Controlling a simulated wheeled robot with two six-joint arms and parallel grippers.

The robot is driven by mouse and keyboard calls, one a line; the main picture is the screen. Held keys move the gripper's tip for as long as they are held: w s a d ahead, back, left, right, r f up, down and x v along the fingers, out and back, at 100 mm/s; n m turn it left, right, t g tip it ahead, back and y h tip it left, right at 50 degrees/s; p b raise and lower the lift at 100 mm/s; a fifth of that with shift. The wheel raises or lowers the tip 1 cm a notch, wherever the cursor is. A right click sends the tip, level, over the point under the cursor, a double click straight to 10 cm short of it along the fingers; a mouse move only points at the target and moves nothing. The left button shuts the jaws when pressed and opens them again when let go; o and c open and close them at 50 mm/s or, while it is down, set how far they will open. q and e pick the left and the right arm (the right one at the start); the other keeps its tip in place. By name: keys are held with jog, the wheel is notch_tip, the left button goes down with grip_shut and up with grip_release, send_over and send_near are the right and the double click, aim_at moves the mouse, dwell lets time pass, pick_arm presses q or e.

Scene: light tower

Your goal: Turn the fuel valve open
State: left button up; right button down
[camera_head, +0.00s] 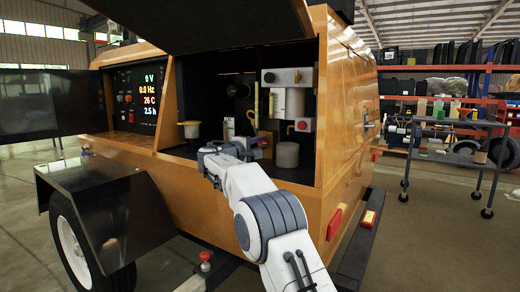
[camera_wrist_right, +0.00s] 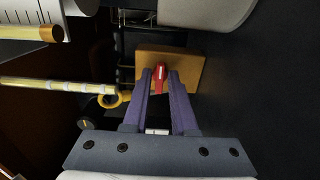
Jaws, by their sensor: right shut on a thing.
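The fuel valve shows in the right wrist view as a small red handle (camera_wrist_right: 160,77) in front of a tan, brass-coloured block (camera_wrist_right: 185,68). My right gripper (camera_wrist_right: 160,84) has its two purple-grey fingers on either side of the red handle and is shut on it. In the head view my right gripper (camera_head: 258,143) reaches into the open engine compartment of the orange light tower (camera_head: 180,100). The valve is hidden there behind the gripper and wrist. My left gripper is not in view.
A grey cylinder (camera_head: 288,154) stands just right of the gripper inside the compartment. The lit control panel (camera_head: 138,98) is at the left.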

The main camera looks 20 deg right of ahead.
jog(key=shift+f, duration=0.15)
dwell(0.3)
jog(key=c, duration=0.9)
grip_release()
jog(key=v, duration=1)
jog(key=shift+s+a, duration=0.15)
jog(key=shift+s, duration=0.05)
